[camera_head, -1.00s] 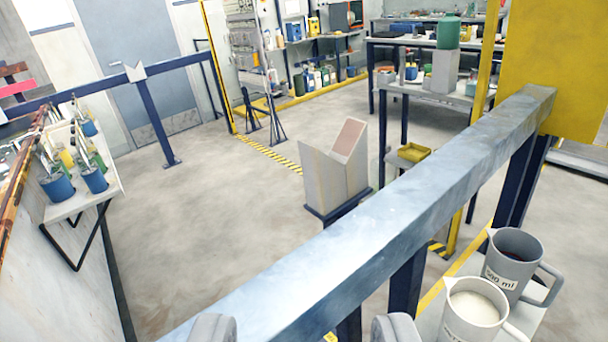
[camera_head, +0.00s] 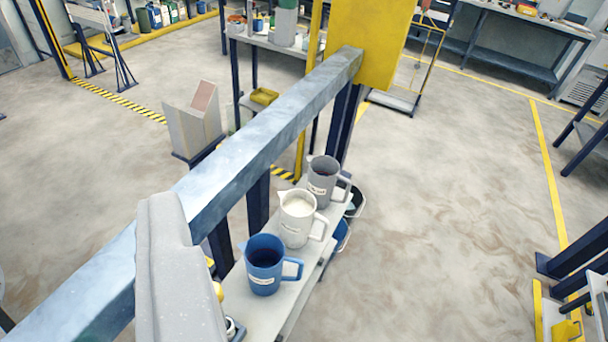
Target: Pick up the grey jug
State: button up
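The grey jug (camera_head: 322,180) stands upright at the far end of a narrow pale shelf (camera_head: 252,312) beside a thick blue-grey rail. It has a dark inside, a label on its front and a handle on its right. A white jug (camera_head: 297,217) with pale contents stands just nearer, and a blue jug (camera_head: 265,264) nearer still. A pale grey part of my gripper (camera_head: 165,255) shows at the lower left, over the rail and left of the jugs. It is well apart from the grey jug. Its two fingers cannot be told apart, so its opening is unclear.
The blue-grey rail (camera_head: 270,135) runs diagonally along the jugs' left side to a yellow panel (camera_head: 372,45). Dark bins (camera_head: 355,202) sit low behind the shelf. A grey pedestal (camera_head: 193,122) stands beyond the rail. Open floor lies to the right.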

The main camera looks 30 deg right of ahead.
aim_at(323, 170)
jog(key=z, duration=0.9)
jog(key=k, duration=1.1)
jog(key=z, duration=1.3)
jog(key=i, duration=2.65)
jog(key=u, duration=0.8)
jog(key=i, duration=1.1)
jog(key=u, duration=1.25)
jog(key=i, duration=0.75)
jog(key=u, duration=0.4)
